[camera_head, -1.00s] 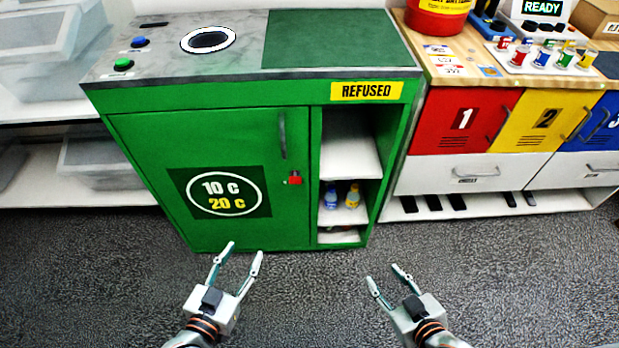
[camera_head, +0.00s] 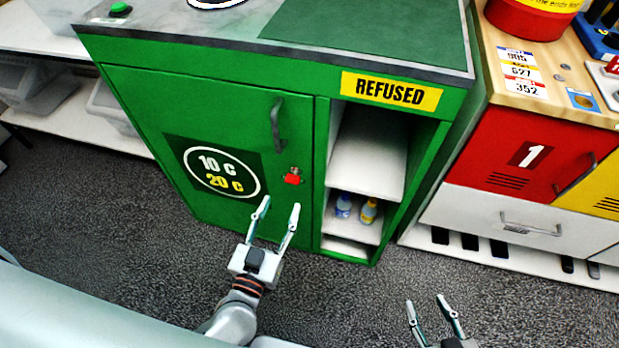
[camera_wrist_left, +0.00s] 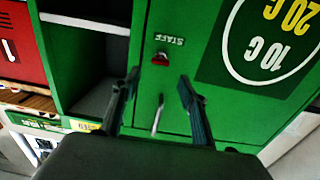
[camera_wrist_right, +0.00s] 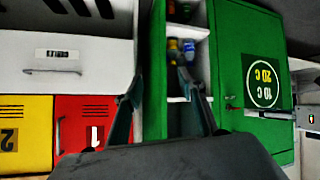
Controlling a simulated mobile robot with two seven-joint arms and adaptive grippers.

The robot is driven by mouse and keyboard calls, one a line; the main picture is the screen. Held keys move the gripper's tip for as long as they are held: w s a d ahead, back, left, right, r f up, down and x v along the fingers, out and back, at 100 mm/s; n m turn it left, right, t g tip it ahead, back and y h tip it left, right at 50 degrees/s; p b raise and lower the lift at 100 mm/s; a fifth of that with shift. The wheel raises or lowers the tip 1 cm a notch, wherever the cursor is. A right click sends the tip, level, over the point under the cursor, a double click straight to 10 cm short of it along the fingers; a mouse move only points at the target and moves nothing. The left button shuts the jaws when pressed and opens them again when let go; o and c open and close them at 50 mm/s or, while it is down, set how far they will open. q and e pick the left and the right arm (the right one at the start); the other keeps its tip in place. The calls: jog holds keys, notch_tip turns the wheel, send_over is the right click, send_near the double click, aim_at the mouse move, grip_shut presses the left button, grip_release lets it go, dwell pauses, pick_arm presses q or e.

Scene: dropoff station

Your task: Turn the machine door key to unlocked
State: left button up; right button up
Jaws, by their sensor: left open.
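The green machine door (camera_head: 150,110) is closed, with a grey handle (camera_head: 275,122) near its right edge. The red key (camera_head: 292,179) sits in a lock plate below the handle. In the left wrist view the red key (camera_wrist_left: 160,59) shows between and beyond the fingertips, beside a STAFF label (camera_wrist_left: 170,39). My left gripper (camera_head: 279,207) is open and empty, below the key in the head view and apart from it. My right gripper (camera_head: 427,300) is open and empty at the bottom right, in front of the machine's shelf side. Which way the key is turned is too small to tell.
Open shelves (camera_head: 365,160) with small bottles (camera_head: 368,211) stand right of the door. A red locker door (camera_head: 530,155) and a white drawer (camera_head: 500,215) are further right. White shelving (camera_head: 60,125) stands left. The carpet (camera_head: 100,200) in front is clear.

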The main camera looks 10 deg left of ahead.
pick_arm(q)
jog(key=w, duration=0.8)
jog(key=shift+w+d+f+b, duration=0.2)
jog(key=shift+d+f+b, duration=0.05)
jog(key=shift+b, duration=0.2)
jog(key=c, duration=1.1)
